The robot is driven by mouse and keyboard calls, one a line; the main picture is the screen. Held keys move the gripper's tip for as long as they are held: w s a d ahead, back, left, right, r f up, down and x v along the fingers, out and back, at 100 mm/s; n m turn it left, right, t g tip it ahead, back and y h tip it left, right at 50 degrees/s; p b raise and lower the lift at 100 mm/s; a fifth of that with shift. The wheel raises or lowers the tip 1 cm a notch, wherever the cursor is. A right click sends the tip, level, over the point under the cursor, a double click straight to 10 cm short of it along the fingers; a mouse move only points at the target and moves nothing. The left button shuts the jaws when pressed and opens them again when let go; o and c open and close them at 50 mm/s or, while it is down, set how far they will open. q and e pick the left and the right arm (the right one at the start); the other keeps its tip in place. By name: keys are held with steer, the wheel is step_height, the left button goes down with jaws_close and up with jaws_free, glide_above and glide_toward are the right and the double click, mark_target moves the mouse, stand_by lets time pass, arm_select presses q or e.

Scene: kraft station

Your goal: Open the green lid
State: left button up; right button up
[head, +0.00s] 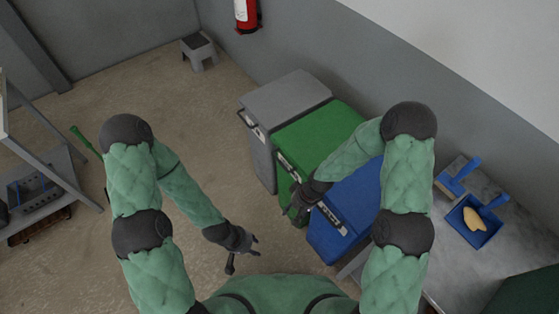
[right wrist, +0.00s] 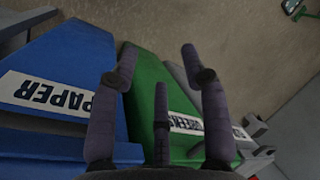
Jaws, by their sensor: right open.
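The green lid (head: 318,132) lies shut on the green bin, between a grey bin and a blue bin. In the right wrist view the green bin (right wrist: 148,72) shows behind my fingers, with a white label partly hidden by a finger. My right gripper (head: 298,208) is open and empty at the front of the green bin, near its border with the blue bin. Its spread fingers (right wrist: 162,78) also show in the right wrist view; contact with the lid cannot be told. My left gripper (head: 243,256) is open and empty above the floor, left of the bins.
The grey bin (head: 284,97) stands behind the green one, the blue bin (head: 350,205) in front with a PAPER label (right wrist: 45,93). A bench with a blue dustpan (head: 472,222) is at right. A shelf (head: 45,190) stands at left.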

steer(key=w+a+r+n+h+b, duration=0.1)
steer(key=w+a+r+n+b, duration=0.1)
steer(key=w, duration=0.4)
steer(key=w+a+r+n+h+b, duration=0.1)
steer(key=w+a+n+b, duration=0.1)
steer(key=w, duration=0.3)
steer(key=n+t+h+b, duration=0.1)
steer(key=t+h+b, duration=0.1)
steer(key=h+b, duration=0.1)
glide_toward(281, 163)
steer(key=f+b, duration=0.1)
steer(key=f, duration=0.1)
steer(key=d+f+b, duration=0.1)
steer(key=f+b, duration=0.1)
steer(key=f, duration=0.1)
steer(key=w+f+b, duration=0.1)
steer(key=f, duration=0.2)
steer(key=shift+w+d, duration=0.1)
steer(key=shift+d, duration=0.05)
jaws_close()
